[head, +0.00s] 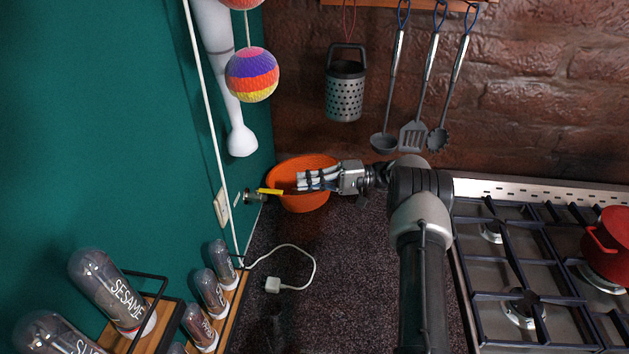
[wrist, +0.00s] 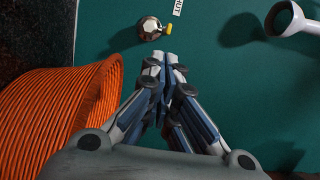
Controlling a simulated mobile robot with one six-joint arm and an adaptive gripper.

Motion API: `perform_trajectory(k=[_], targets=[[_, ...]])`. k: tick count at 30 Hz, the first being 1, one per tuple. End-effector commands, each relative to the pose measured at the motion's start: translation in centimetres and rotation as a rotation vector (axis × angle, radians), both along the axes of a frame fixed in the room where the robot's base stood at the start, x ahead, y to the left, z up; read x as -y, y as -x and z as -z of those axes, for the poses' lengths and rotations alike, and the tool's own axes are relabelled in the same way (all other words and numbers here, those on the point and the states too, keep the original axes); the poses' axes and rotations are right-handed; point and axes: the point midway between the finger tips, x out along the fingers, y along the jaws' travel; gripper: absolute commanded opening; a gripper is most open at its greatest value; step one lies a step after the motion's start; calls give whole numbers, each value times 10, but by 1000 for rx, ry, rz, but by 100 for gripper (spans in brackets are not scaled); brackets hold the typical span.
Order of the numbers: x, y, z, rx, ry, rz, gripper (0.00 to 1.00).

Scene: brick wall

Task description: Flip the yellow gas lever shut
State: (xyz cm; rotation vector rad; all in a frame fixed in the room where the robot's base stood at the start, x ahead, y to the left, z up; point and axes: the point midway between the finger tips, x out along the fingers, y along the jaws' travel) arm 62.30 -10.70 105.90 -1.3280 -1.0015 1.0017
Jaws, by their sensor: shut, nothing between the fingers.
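The yellow gas lever (head: 270,191) sits on a round metal valve (head: 250,197) on the green wall. In the head view it points right, away from the wall. In the wrist view the lever (wrist: 167,31) shows foreshortened beside the metal valve (wrist: 150,28), just beyond my fingertips. My gripper (head: 298,182) is shut and empty, its fingers pointing at the wall close to the lever's free end. In the wrist view my gripper (wrist: 163,62) has its fingertips together. I cannot tell whether they touch the lever.
An orange bowl (head: 304,205) lies below my gripper. A white cable with a plug (head: 272,285) is on the dark counter. Spice jars (head: 211,291) stand at lower left. A white hanging object (head: 240,140) is above the valve, and a stove (head: 520,260) is at right.

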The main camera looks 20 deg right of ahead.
Motion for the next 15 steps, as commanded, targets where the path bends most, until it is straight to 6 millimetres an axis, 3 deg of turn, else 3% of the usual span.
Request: perform_trajectory(k=[6,15], targets=[[-36,-10,0,0,0,-2,0],[-52,-15,0,1,0,0,0]])
